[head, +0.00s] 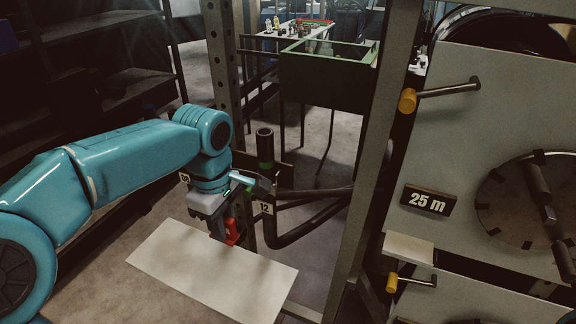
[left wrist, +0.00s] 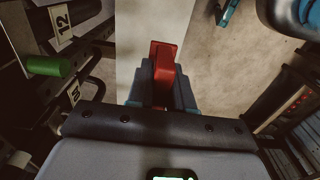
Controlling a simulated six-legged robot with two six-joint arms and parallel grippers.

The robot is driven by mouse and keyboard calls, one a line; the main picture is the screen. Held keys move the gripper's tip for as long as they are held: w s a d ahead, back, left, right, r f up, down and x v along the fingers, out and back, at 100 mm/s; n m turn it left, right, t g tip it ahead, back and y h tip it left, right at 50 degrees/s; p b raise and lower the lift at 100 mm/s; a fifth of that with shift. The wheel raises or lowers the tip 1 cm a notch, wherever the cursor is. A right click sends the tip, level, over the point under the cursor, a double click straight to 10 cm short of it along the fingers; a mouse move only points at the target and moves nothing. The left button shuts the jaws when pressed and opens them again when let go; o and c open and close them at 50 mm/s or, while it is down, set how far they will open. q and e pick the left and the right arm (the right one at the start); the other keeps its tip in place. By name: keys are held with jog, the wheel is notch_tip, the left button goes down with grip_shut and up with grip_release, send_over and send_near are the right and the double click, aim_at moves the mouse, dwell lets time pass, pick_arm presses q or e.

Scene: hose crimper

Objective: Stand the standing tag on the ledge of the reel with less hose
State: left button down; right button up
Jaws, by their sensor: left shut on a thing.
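My left gripper (head: 220,222) is shut on a red tag (head: 232,232). It hangs over a pale board (head: 205,275); I cannot tell if the tag touches the board. In the left wrist view the red tag (left wrist: 164,60) sticks out between the fingers (left wrist: 160,92), with the pale board (left wrist: 136,30) behind it. A small pale ledge (head: 409,248) juts out below that plate. A second panel (head: 470,300) is partly visible beneath. Hose amounts are not clear.
A metal post (head: 375,130) stands between my left gripper and the reels. Dark bent pipes (head: 320,215) with a "12" label (head: 266,208) are close to the gripper. Yellow-tipped pegs (head: 408,100) stick out from the panels. A green bin (head: 325,70) stands behind.

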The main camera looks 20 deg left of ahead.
pick_arm(q)
jog(key=shift+r, duration=0.15)
jog(key=shift+d+p, duration=0.3)
jog(key=shift+p, duration=0.1)
jog(key=w+d+f+m+p, duration=0.2)
jog(key=d+f+m, duration=0.4)
jog(key=f+m, duration=0.6)
jog(key=shift+w+d+f+m, duration=0.2)
jog(key=shift+w+d+m, duration=0.3)
jog(key=shift+m, duration=2)
jog(key=shift+w+a, duration=0.1)
jog(key=shift+a, duration=0.05)
